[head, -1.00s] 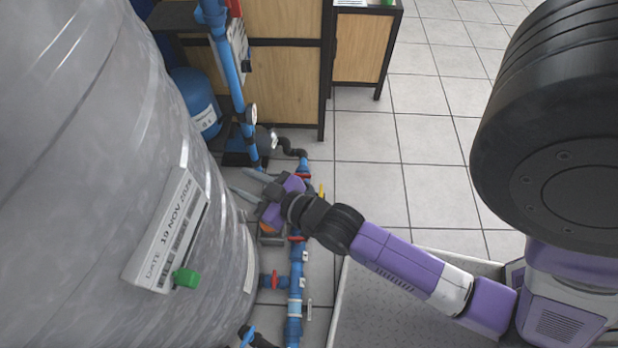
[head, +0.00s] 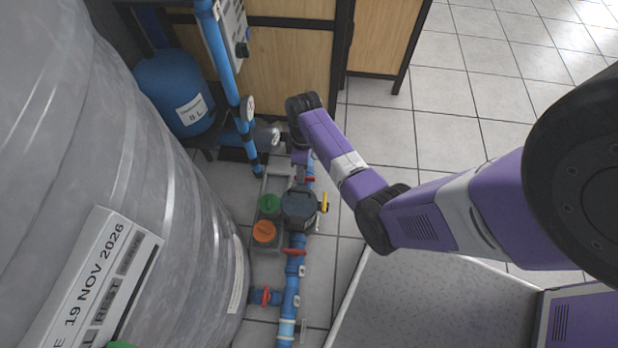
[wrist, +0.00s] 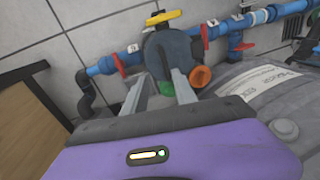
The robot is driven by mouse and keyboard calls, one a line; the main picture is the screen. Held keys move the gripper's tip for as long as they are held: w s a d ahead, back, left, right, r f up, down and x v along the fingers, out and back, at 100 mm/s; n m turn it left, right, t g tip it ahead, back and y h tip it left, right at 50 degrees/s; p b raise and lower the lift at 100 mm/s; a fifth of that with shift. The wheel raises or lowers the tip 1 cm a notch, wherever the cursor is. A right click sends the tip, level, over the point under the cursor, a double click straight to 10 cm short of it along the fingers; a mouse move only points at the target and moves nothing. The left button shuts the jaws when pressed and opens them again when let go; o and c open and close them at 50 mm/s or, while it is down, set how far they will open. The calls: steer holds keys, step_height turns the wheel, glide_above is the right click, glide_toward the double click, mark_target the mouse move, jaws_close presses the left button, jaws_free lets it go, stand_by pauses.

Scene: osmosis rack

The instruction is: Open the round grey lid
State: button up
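The round grey lid (head: 299,206) is dark grey and sits on a fitting in the blue pipe line near the floor. It appears closed in the head view. In the wrist view the grey lid (wrist: 166,52) is just beyond my fingertips, with the green cap and orange cap close by it. My gripper (wrist: 158,80) is open, its two grey fingers apart with nothing between them, pointing toward the lid's lower side. No contact with the lid is visible. In the head view the fingers are hidden behind my wrist, above and behind the lid.
A green cap (head: 269,204) and an orange cap (head: 264,232) sit left of the lid. A yellow valve handle (head: 325,202) is on its right. A large grey tank (head: 110,170) stands at the left. Blue pipes with red handles (head: 265,296) run nearby. Tiled floor is clear at the right.

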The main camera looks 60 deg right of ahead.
steer(key=b, duration=0.3)
glide_above(303, 187)
steer(key=s+a, duration=0.1)
steer(key=a, duration=0.1)
steer(key=shift+n, duration=0.3)
steer(key=f, duration=0.7)
steer(key=shift+s+a+f, duration=0.15)
steer(key=shift+a+f, duration=0.05)
steer(key=shift+f, duration=0.05)
jaws_close()
stand_by(0.4)
